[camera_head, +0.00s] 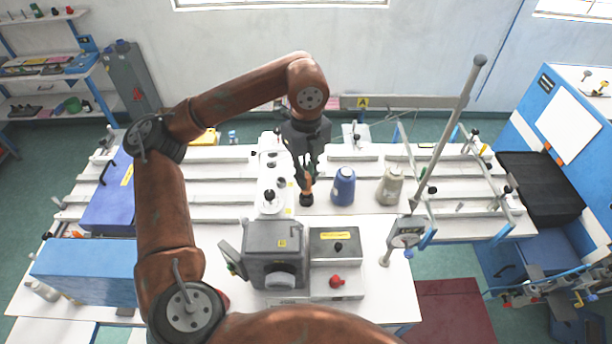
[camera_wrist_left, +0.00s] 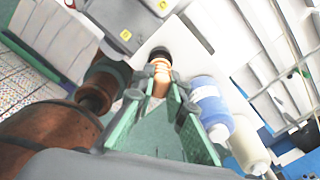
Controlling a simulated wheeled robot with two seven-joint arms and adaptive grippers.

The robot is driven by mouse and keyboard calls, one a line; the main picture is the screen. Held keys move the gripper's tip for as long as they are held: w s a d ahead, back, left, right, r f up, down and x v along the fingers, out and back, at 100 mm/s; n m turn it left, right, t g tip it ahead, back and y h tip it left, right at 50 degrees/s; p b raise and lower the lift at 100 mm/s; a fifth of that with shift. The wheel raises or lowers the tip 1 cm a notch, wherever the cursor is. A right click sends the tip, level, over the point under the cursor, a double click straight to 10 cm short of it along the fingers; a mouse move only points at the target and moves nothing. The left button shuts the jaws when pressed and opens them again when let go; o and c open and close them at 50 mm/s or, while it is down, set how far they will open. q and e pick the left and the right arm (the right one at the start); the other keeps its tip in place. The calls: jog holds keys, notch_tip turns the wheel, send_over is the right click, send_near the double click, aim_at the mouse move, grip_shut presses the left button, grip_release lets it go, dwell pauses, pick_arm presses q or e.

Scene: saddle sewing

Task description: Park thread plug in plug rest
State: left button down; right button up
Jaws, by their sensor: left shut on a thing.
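My left gripper (camera_head: 306,172) points down over the white bench, shut on an orange, copper-coloured thread plug (camera_wrist_left: 160,72). In the head view the plug's orange part shows between the fingertips, just above a dark round piece (camera_head: 306,199). In the wrist view the plug's far end meets this dark piece (camera_wrist_left: 159,53). I cannot tell whether the dark piece is the plug's end or the plug rest, or whether the plug is seated. My right gripper is in neither view.
A blue thread cone (camera_head: 343,187) stands close right of the gripper, with a beige cone (camera_head: 389,187) beyond. A white panel with dark knobs (camera_head: 271,180) lies to the left. A grey machine (camera_head: 275,252) and a box with a red knob (camera_head: 336,250) stand in front.

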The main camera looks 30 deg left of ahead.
pick_arm(q)
jog(key=shift+f+b, duration=0.6)
jog(key=shift+f, duration=0.25)
jog(key=shift+f+b, duration=0.45)
jog(key=shift+f, duration=0.15)
jog(key=c, duration=1.9)
grip_release()
jog(key=shift+r, duration=0.15)
notch_tip(320, 180, up, 12)
jog(key=shift+f, duration=0.15)
